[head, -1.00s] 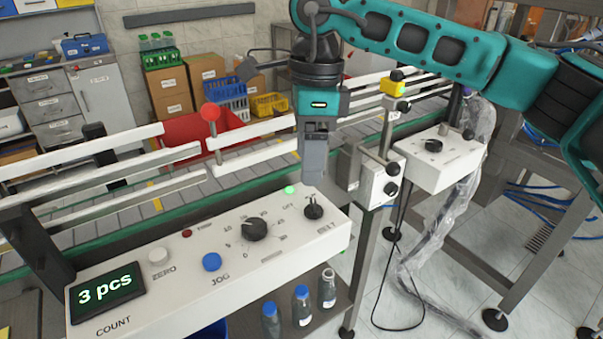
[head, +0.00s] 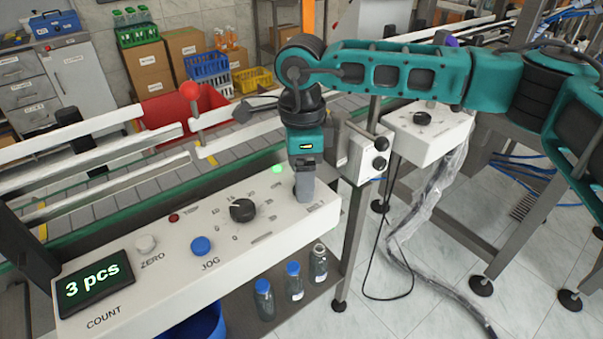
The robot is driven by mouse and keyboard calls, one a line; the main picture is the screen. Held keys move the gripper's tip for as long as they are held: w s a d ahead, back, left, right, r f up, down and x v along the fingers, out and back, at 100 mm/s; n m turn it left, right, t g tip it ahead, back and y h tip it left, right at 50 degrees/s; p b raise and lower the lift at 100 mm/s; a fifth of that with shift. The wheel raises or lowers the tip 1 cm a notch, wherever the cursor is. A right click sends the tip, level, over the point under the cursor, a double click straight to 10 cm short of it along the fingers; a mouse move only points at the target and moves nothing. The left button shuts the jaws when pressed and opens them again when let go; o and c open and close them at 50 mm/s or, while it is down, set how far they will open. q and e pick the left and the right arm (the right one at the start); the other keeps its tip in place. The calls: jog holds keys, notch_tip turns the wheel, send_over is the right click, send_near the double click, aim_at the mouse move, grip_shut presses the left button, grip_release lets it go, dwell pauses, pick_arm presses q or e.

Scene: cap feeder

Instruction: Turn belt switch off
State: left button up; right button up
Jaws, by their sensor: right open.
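The white control panel (head: 125,280) carries the belt switch at its right end. My right gripper (head: 305,197) points down right over the belt switch and hides it, so its position cannot be seen. The gripper is open, with its fingers at or just above the panel surface. I cannot tell if they touch the switch. A green lamp (head: 277,169) glows just left of the gripper. The BELT label is partly visible below the fingertips. My left gripper is not in view.
The panel also has a black dial (head: 242,210), a blue JOG button (head: 201,246), a white ZERO button (head: 146,244) and a display (head: 93,283) reading 3 pcs. White conveyor rails run behind. A grey box with black knobs (head: 366,155) stands close to the gripper's right.

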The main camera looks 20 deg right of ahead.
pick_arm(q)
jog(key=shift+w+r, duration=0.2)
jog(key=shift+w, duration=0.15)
pick_arm(e)
jog(key=shift+f, duration=0.45)
jog(key=shift+c, duration=0.2)
jog(key=c, duration=1)
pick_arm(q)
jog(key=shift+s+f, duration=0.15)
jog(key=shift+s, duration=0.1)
